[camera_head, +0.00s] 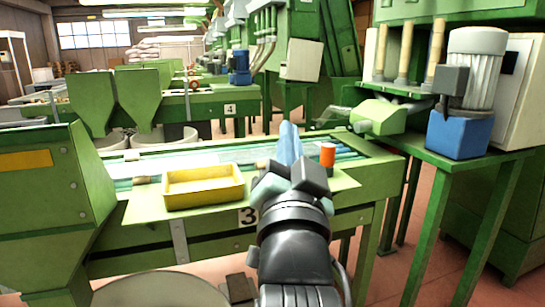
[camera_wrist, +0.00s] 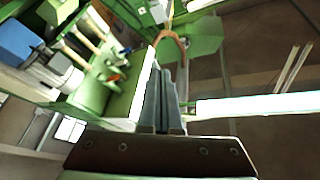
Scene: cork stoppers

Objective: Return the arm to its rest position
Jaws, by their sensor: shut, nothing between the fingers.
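My arm reaches forward from the bottom of the head view, and my gripper (camera_head: 290,142) points away over the green machine table (camera_head: 362,226) marked 3. Its bluish fingers are together with nothing between them. In the wrist view my gripper (camera_wrist: 167,75) also shows its fingers closed side by side, with machines, ceiling lights and roof beyond them. A yellow tray (camera_head: 203,199) lies on the table left of my gripper. Part of the table is hidden behind my arm.
A green hopper (camera_head: 45,215) stands close at the left. A green stand with a blue and grey motor (camera_head: 460,135) stands at the right. A pale round bin (camera_head: 160,290) is at the bottom. Reddish floor (camera_head: 420,240) shows between the legs. More machines fill the back.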

